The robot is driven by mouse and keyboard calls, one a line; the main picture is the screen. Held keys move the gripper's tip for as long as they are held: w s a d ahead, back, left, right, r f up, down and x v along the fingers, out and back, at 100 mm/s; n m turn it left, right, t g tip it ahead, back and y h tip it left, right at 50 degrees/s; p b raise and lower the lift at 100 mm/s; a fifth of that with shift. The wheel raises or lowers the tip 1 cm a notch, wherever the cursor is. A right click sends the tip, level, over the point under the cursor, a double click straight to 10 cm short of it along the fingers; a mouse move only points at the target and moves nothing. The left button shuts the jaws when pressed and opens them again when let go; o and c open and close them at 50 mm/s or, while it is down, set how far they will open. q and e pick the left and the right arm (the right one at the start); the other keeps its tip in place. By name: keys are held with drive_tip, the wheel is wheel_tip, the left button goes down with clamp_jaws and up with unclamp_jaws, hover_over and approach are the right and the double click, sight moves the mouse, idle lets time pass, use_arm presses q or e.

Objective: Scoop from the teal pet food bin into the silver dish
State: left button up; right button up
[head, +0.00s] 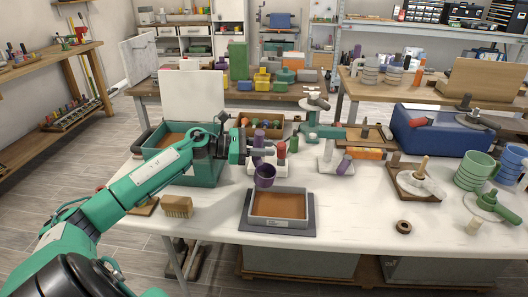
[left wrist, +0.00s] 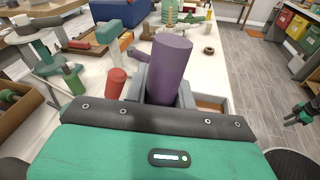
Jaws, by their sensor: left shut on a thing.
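The teal pet food bin (head: 206,172) stands on the left of the white table, its pale lid (head: 190,95) raised and brown food showing inside. The silver dish (head: 246,211) sits on a dark mat with a flat brown layer in it; a corner shows in the left wrist view (left wrist: 212,99). My left gripper (head: 257,150) is shut on the handle of a purple scoop (head: 265,177). The handle stands up between the fingers in the left wrist view (left wrist: 170,65). The scoop's cup hangs above the dish's back left; its contents cannot be made out.
A brush (head: 177,207) lies left of the dish. Red and green bottles (head: 281,154) stand behind it. A brown ring (head: 403,227) and green stacked cups (head: 474,171) are to the right. A dark teal part, perhaps my right gripper (left wrist: 303,113), shows at the wrist view's right edge.

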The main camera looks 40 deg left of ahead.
use_arm(q)
drive_tip(key=shift+r+p, duration=0.6)
drive_tip(key=shift+r, duration=1.5)
drive_tip(key=shift+f+n+b, duration=0.3)
drive_tip(key=shift+b, duration=0.75)
drive_tip(key=shift+n+t+h+b, duration=0.3)
drive_tip(key=shift+n+h+b, duration=0.1)
drive_tip(key=shift+h+b, duration=0.3)
drive_tip(key=shift+n+b, duration=0.4)
drive_tip(key=shift+b, duration=0.2)
drive_tip(key=shift+r+t, duration=0.25)
drive_tip(key=shift+t, duration=0.05)
